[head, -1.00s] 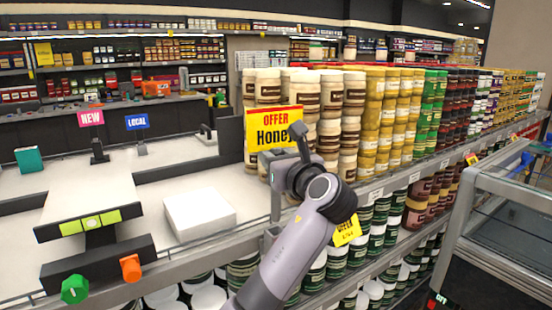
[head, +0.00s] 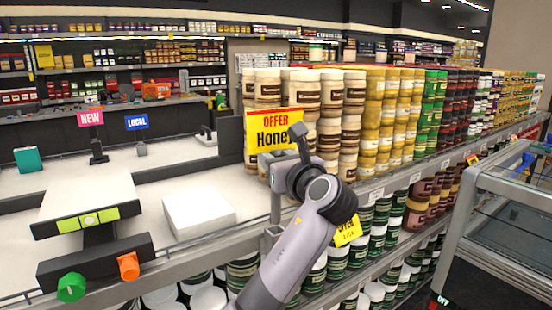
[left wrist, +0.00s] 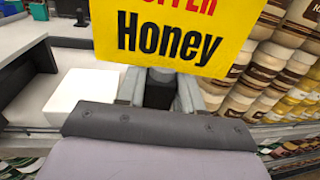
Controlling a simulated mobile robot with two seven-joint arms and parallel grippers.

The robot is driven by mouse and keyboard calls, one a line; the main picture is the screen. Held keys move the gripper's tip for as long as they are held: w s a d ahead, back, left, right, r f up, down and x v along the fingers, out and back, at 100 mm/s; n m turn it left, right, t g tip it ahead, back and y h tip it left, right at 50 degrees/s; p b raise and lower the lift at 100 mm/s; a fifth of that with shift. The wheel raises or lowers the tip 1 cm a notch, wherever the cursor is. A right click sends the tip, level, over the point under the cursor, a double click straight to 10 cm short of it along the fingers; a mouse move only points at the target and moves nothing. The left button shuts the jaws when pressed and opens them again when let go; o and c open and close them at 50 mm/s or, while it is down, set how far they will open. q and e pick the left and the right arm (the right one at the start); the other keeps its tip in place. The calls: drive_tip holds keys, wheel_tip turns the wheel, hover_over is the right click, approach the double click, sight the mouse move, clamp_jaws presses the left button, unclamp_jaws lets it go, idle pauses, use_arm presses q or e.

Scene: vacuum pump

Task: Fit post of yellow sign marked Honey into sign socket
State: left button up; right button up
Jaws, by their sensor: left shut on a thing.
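The yellow sign marked Offer and Honey (head: 268,128) is upright in front of the jars at the counter's right end. It fills the top of the left wrist view (left wrist: 170,35). My left gripper (left wrist: 160,92) is shut below the sign panel, on the dark post (left wrist: 158,88). In the head view the left gripper (head: 277,168) is partly hidden by my wrist. A grey upright piece (head: 275,205) stands at the shelf rail under the sign; I cannot tell whether it is the sign socket. The post's lower end is hidden. My right gripper is not in view.
Stacked jars (head: 330,100) stand close behind and right of the sign. A white box (head: 199,212) and a scale (head: 90,195) are on the counter. A pink New sign (head: 90,118) and a blue Local sign (head: 137,122) stand further left. A glass case (head: 510,190) is at right.

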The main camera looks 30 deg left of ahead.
use_arm(q)
drive_tip(key=shift+f, duration=0.15)
drive_tip(key=shift+d+f+n+g+y+b, duration=0.1)
drive_tip(key=shift+f+n+g+y+b, duration=0.35)
drive_tip(key=shift+f, duration=0.8)
drive_tip(key=shift+f+n+g+y+b, duration=0.15)
drive_tip(key=shift+f+n+g, duration=0.35)
drive_tip(key=shift+f, duration=0.75)
drive_tip(key=shift+g, duration=0.25)
drive_tip(key=o, duration=1.2)
drive_tip(key=v, duration=0.7)
drive_tip(key=shift+b, duration=0.3)
